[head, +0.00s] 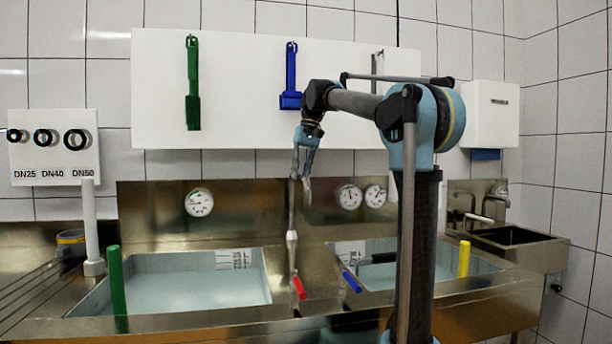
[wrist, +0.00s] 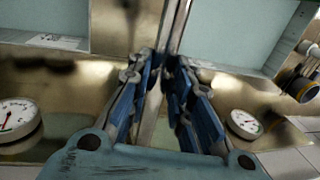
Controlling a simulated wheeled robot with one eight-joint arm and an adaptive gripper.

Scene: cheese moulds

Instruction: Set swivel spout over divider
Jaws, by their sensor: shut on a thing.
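The swivel spout (head: 292,238) is a slim metal tube with a pale lower part. In the head view it appears in line with the steel divider between the two basins; its exact height over it is hard to judge. In the wrist view the spout (wrist: 151,122) runs up between my fingers, and the divider (wrist: 117,25) lies beyond, between the basins. My gripper (head: 299,184) points down near the back panel. Its blue-padded fingers (wrist: 164,68) are shut on the spout. The exact contact is partly hidden by the fingers.
The left basin (head: 190,286) and right basin (head: 440,264) hold pale liquid. A red lever (head: 299,288) and a blue lever (head: 351,282) stand at the front. Dial gauges (head: 199,202) sit on the back panel. Green (head: 117,288) and yellow (head: 464,258) posts stand at the outer sides.

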